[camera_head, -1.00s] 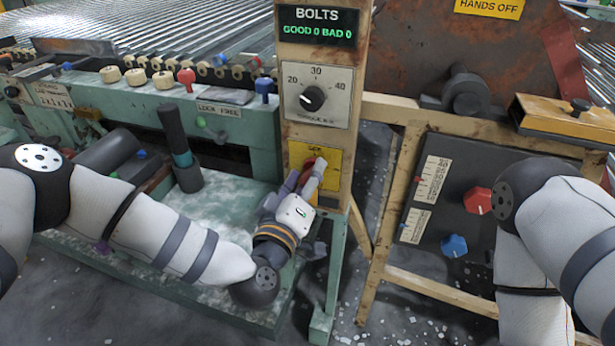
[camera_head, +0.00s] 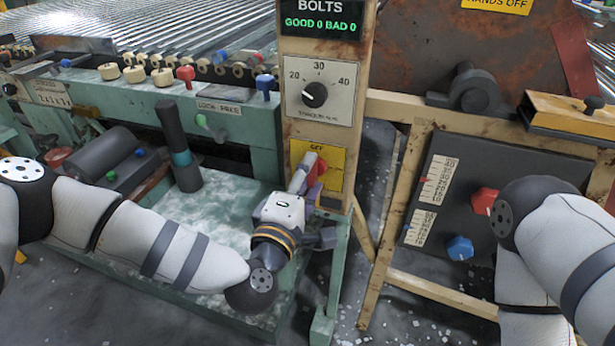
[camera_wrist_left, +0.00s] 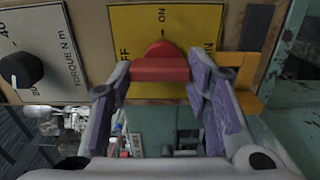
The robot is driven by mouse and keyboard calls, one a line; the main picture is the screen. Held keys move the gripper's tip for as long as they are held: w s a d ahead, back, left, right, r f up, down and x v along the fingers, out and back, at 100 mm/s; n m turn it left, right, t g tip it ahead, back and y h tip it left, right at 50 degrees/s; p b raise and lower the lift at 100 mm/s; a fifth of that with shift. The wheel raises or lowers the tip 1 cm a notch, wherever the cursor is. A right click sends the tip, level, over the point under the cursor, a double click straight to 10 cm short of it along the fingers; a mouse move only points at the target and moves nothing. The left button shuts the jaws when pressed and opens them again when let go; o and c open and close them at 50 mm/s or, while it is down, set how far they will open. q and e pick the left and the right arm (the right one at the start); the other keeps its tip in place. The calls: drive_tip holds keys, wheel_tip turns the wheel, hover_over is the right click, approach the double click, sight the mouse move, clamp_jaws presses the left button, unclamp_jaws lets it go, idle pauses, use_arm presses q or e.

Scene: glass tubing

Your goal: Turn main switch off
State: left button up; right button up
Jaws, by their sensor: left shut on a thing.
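The main switch (camera_wrist_left: 160,66) has a red handle on a yellow plate (camera_wrist_left: 122,45) marked ON and OFF. In the left wrist view the handle's bar lies crosswise between the purple finger pads. In the head view a bit of the red handle (camera_head: 318,172) shows beside the fingers, low on the plate (camera_head: 331,157). My left gripper (camera_head: 306,172) is shut on the handle from the front and partly hides it. My right arm is at the right edge, but its gripper is out of view.
A torque dial (camera_head: 315,95) sits above the switch on the same post, under the bolts display (camera_head: 320,24). A green bench (camera_head: 215,205) lies left of the post. A dark panel with a red knob (camera_head: 484,201) and a blue knob (camera_head: 460,248) stands right.

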idle(0.4)
use_arm(q)
drive_tip(key=o, duration=1.2)
drive_tip(key=shift+c, duration=0.2)
drive_tip(key=v, duration=1.2)
